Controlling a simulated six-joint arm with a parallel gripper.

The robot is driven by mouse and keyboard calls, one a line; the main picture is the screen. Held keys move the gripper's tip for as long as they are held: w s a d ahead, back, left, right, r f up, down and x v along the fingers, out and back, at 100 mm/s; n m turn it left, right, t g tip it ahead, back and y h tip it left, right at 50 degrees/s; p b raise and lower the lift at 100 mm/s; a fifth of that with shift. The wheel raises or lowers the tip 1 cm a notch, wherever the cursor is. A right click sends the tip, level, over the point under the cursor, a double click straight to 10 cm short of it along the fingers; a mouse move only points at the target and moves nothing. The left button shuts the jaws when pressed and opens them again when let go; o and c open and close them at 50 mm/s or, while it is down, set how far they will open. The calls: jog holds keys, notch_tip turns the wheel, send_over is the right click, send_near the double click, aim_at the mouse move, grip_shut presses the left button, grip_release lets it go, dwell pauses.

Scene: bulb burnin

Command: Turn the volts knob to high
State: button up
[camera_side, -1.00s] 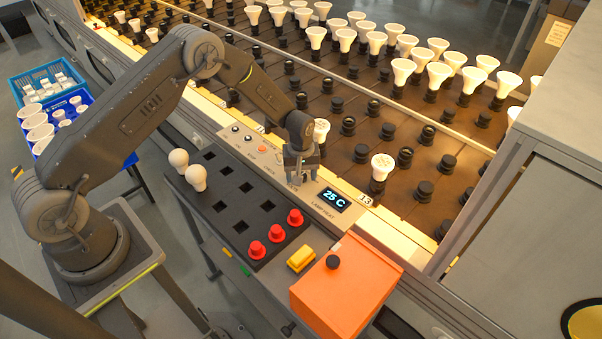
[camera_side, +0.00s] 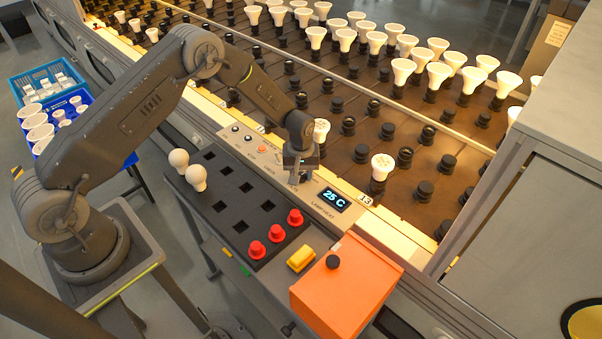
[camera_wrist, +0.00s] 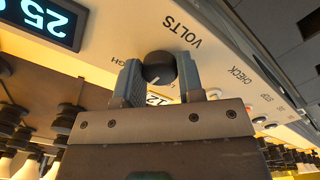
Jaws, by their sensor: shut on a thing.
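The volts knob (camera_wrist: 159,66) is a round black knob on the light panel, below the printed VOLTS label (camera_wrist: 181,31) in the wrist view. The end of a HIGH label (camera_wrist: 127,58) shows left of it, partly hidden by a finger. My gripper (camera_wrist: 160,72) is shut on the knob, one finger on each side. A pale pointer mark shows faintly on the knob; its exact setting is hard to read. In the side view my gripper (camera_side: 294,178) is down at the panel (camera_side: 262,160) and hides the knob.
The display (camera_side: 334,199) beside the knob reads 25 C. An orange box (camera_side: 345,290) stands at right. Racks of bulbs and sockets (camera_side: 400,140) lie behind the panel.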

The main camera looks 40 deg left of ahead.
jog(key=m, duration=0.6)
jog(key=shift+m, duration=0.4)
dwell(0.4)
jog(key=o, duration=0.9)
notch_tip(320, 180, up, 14)
jog(key=shift+f, duration=0.1)
